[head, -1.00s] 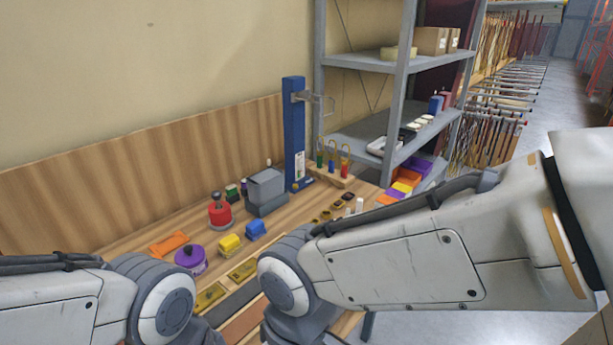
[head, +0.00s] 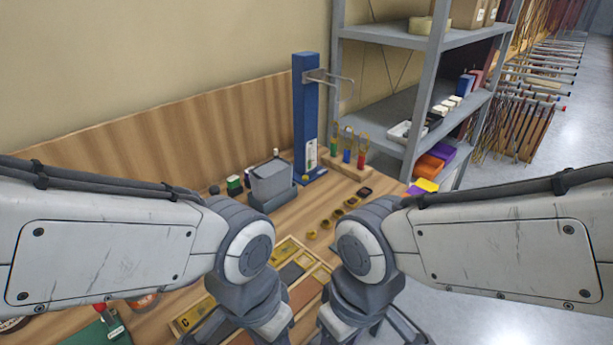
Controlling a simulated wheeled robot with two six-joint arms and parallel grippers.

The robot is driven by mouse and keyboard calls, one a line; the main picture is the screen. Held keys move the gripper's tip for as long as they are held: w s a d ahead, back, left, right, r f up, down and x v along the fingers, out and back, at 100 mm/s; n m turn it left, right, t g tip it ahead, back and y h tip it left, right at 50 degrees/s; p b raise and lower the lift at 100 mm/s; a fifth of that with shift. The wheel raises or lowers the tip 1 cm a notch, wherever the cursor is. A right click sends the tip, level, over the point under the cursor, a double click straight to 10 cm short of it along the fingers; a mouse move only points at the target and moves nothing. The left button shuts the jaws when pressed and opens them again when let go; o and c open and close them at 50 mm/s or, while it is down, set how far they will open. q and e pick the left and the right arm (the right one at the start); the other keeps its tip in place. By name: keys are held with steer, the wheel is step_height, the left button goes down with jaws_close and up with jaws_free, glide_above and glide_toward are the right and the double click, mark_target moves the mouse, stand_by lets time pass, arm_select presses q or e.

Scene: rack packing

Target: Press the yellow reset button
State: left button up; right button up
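A small yellow spot (head: 305,178) shows low on the front of the blue post (head: 306,120), at its foot; it may be the reset button, but it is too small to be sure. The post stands upright on the wooden bench, with a grey metal bracket near its top. My left and right arms come in from the two sides and bend downward over the bench.
A grey box (head: 271,184) sits left of the post. A wooden stand (head: 348,165) with colored-handled tools is to its right. Several small yellow round pieces (head: 325,224) lie in front. A grey shelf (head: 388,36) stands at the right. My arms hide part of the bench.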

jaws_close()
stand_by(1.8)
arm_select(q)
jaws_close()
